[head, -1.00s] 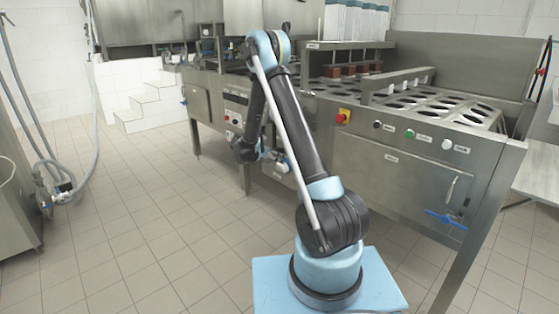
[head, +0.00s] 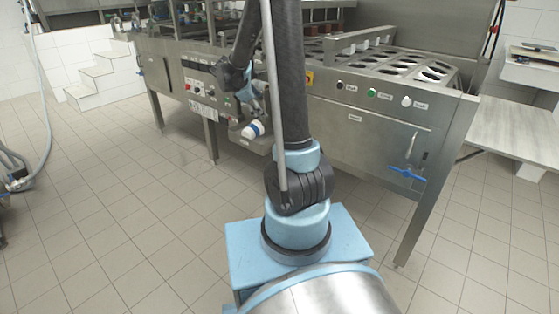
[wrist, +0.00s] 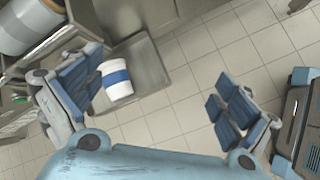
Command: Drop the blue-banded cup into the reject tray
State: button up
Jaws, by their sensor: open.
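The blue-banded cup (head: 252,129) is white with a blue band and lies tilted at the front of the machine, below my gripper (head: 258,99). In the wrist view the cup (wrist: 117,83) is seen against the shallow grey metal tray (wrist: 152,66), probably the reject tray; the tray also shows in the head view (head: 262,144). I cannot tell whether the cup rests on the tray floor. My gripper (wrist: 157,100) is open, its blue-padded fingers wide apart. The cup is near the left finger in the picture, and no finger appears shut on it.
The steel machine (head: 355,128) stands behind the tray, with buttons on its front and a plate of round cup holes (head: 400,68) on top. A blue-handled valve (head: 407,174) sticks out at right.

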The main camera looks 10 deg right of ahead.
jog(key=s+d+r+m+g+y, duration=0.1)
jog(key=s+r+m, duration=0.1)
jog(key=s, duration=0.4)
jog(key=s+d+r+m+y, duration=0.1)
jog(key=s+d+m, duration=0.1)
jog(key=s, duration=0.3)
jog(key=s+a+f+m+y, duration=0.1)
jog(key=s+m, duration=0.5)
jog(key=s, duration=0.8)
jog(key=s+a+f+m+g+y, duration=0.1)
jog(key=s+m, duration=0.5)
jog(key=s, duration=0.8)
notch_tip(320, 180, down, 4)
jog(key=a+y, duration=0.1)
jog(key=y, duration=0.1)
jog(key=shift+a+r+m+y, duration=0.15)
jog(key=shift+r+m+y, duration=0.05)
jog(key=shift+m+y, duration=0.2)
jog(key=shift+w+f, duration=0.2)
jog(key=shift+w, duration=0.3)
